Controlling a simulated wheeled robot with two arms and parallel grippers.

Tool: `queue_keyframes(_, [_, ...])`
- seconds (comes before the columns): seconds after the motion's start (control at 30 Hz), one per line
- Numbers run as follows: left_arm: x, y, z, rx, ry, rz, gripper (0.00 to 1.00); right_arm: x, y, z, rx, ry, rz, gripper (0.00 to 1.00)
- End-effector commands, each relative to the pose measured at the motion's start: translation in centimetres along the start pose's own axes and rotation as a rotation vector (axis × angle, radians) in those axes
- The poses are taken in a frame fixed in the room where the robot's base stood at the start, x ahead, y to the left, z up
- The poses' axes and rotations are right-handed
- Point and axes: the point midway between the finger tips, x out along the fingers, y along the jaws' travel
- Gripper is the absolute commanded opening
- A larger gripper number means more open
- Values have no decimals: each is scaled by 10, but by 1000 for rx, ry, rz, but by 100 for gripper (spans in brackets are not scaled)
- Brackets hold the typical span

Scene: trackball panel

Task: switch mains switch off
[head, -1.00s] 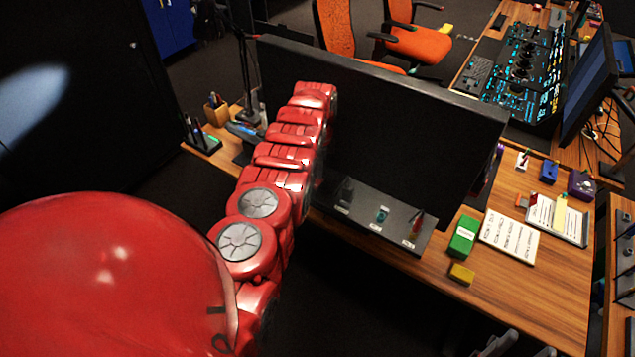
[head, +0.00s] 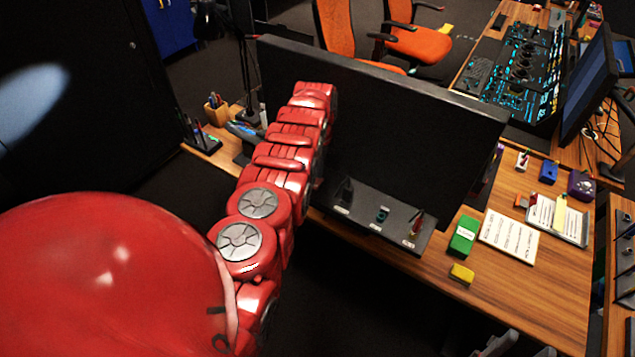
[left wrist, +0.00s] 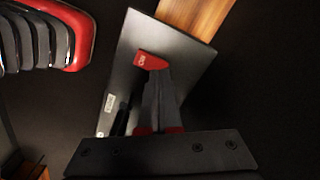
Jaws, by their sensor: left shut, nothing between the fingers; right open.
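A dark sloped control panel (head: 395,232) sits at the front edge of the desk, under a big black screen. It carries a black control (head: 345,190), a teal one (head: 383,214) and a red one (head: 416,226), each with a small white label. The labels are too small to read, so I cannot tell which is the mains switch. In the left wrist view my left gripper (left wrist: 150,62) is shut and empty, in front of the panel (left wrist: 190,55); contact is unclear. In the head view my arm hides it. My right gripper (head: 518,346) is open at the bottom edge, partly cut off.
The black screen (head: 385,110) rises behind the panel. A green box (head: 464,236), a yellow block (head: 461,274) and a paper sheet (head: 509,238) lie on the desk to the right. Pen holders (head: 215,108) stand at the left. The space before the panel is free.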

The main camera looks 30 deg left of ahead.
Motion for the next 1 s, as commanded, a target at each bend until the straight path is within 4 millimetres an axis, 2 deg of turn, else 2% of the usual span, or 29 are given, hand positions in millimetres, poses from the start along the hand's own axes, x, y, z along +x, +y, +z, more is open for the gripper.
queue_keyframes(1.0, [15, 0, 0, 0, 0, 0, 0, -14, -1, 2, 0, 0, 0, 50])
